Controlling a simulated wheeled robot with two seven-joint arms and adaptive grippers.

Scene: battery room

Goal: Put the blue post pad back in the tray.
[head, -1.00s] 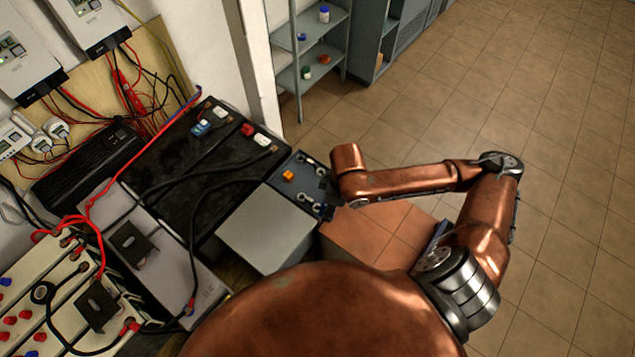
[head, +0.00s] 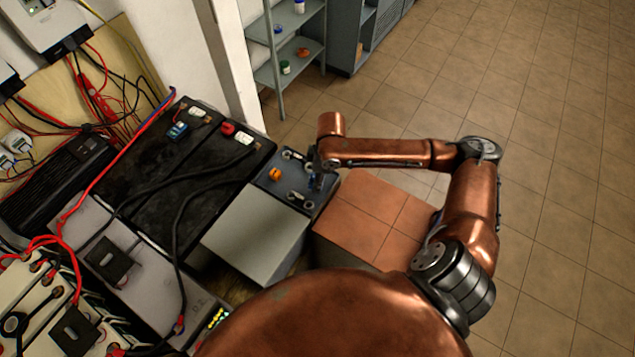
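A small blue piece (head: 177,131) sits on the black battery top (head: 150,165), beside a white piece; I cannot tell whether it is the post pad. A grey-blue tray-like surface (head: 268,187) behind the grey box carries an orange piece (head: 275,174) and several small metal parts. My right gripper (head: 316,180) points down at the right part of this surface, under the copper wrist. A dark bluish patch shows at its fingertips; I cannot tell whether it is a held pad or part of the gripper. Its fingers are too small to read. My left gripper is out of view.
A light grey box (head: 255,232) stands in front of the tray. A tiled block (head: 365,215) is to its right. Black and red cables cross the batteries at left. A red piece (head: 228,128) is on the black battery. Shelves (head: 290,45) stand behind; the floor at right is clear.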

